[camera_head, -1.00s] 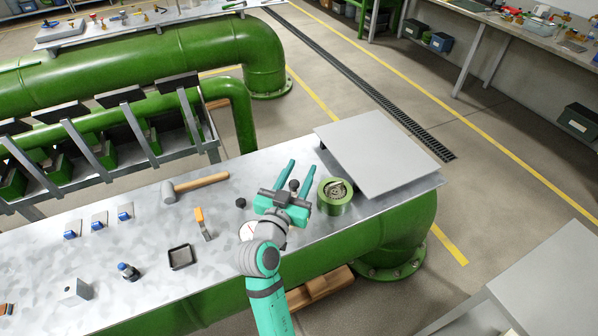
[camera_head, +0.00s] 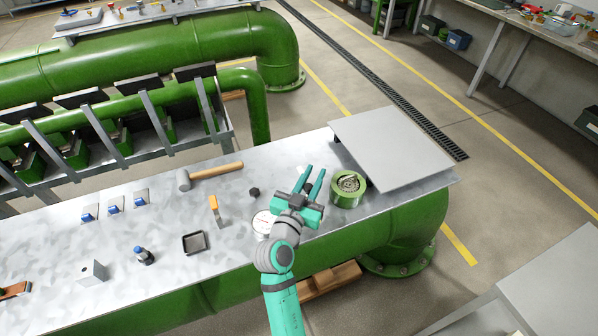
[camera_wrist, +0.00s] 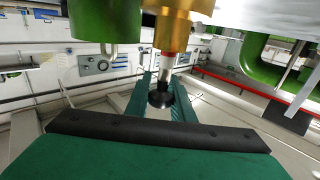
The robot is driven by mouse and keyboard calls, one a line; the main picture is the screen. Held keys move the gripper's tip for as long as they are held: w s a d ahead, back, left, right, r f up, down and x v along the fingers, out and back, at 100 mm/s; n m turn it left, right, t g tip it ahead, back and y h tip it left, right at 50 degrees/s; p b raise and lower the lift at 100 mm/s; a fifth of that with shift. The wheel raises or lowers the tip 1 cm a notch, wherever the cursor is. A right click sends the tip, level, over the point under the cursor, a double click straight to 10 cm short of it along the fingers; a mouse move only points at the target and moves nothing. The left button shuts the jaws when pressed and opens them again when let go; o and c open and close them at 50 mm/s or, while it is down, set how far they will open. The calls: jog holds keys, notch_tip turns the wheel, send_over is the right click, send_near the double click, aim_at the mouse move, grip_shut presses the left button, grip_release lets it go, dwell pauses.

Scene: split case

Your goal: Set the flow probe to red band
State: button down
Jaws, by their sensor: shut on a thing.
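The flow probe shows in the wrist view as a pale shaft (camera_wrist: 166,72) with a red band (camera_wrist: 168,53) just below a brass fitting (camera_wrist: 182,25). A black knob (camera_wrist: 160,98) is at its near end. My gripper (camera_wrist: 160,92) has its teal fingers closed on either side of the knob. In the head view my gripper (camera_head: 313,177) is over the metal bench top, left of a green cylinder (camera_head: 347,201), with the dark knob (camera_head: 308,188) between its fingers. The fitting is hidden in that view.
The green cylinder stands close right of my fingers, and a raised grey plate (camera_head: 392,148) lies beyond it. A white dial (camera_head: 262,222), black knob (camera_head: 254,191), orange-handled tool (camera_head: 214,206), hammer (camera_head: 215,171) and black tray (camera_head: 194,242) are to the left.

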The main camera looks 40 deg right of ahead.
dwell(0.3)
jog(key=c, duration=1.6)
grip_release()
jog(key=v, duration=1.1)
jog(key=shift+w+f, duration=0.1)
jog(key=shift+w, duration=0.05)
